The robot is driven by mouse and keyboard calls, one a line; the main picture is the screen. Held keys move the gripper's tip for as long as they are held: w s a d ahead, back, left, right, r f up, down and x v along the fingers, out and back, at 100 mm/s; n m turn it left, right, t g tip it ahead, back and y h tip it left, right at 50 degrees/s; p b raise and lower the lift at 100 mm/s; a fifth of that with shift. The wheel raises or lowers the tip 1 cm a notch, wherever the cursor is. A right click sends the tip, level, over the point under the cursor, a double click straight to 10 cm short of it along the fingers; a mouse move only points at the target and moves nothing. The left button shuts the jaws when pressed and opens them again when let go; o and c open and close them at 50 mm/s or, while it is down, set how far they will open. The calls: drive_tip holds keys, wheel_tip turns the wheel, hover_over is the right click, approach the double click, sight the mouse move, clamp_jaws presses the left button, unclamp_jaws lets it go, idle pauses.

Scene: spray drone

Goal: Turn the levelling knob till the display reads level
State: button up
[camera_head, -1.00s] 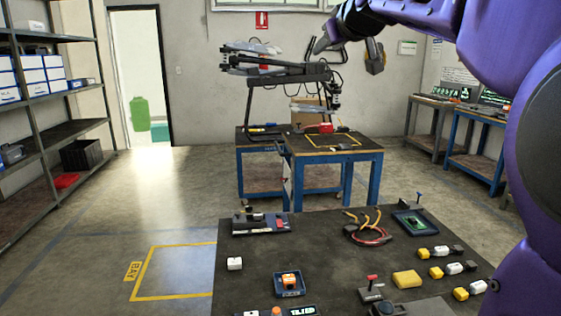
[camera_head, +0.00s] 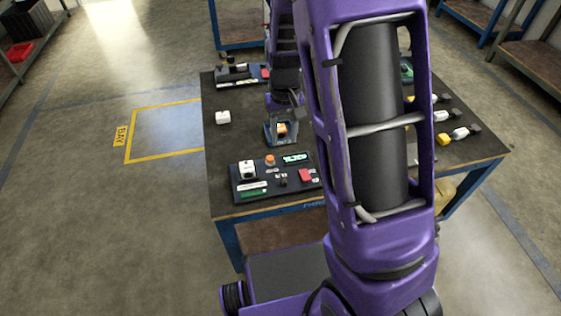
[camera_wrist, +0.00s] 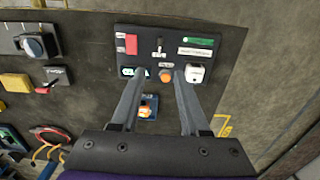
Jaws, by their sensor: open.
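The dark control panel (camera_head: 250,196) lies at the front of the bench and also shows at the top of the wrist view (camera_wrist: 150,42). It carries a round orange knob (camera_head: 269,160), a lit display (camera_head: 296,159) beside it and a white block-like part (camera_head: 247,169). The display text is too small to read surely. In the wrist view the orange knob (camera_wrist: 166,76) appears between the fingertips of my open gripper (camera_wrist: 160,75). The left fingertip overlaps the display (camera_wrist: 132,72). I cannot tell the height gap; no contact shows. My gripper is empty.
A blue tray (camera_wrist: 149,113) with an orange part (camera_wrist: 147,107) sits beside the panel, below my fingers. A red lever (camera_wrist: 48,87) and a yellow block (camera_wrist: 15,81) stand to one side.

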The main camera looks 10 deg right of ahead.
sight(284, 178)
wheel_tip(284, 178, down, 17)
drive_tip(key=b, duration=0.3)
drive_tip(key=shift+f, duration=0.1)
clamp_jaws()
idle(0.3)
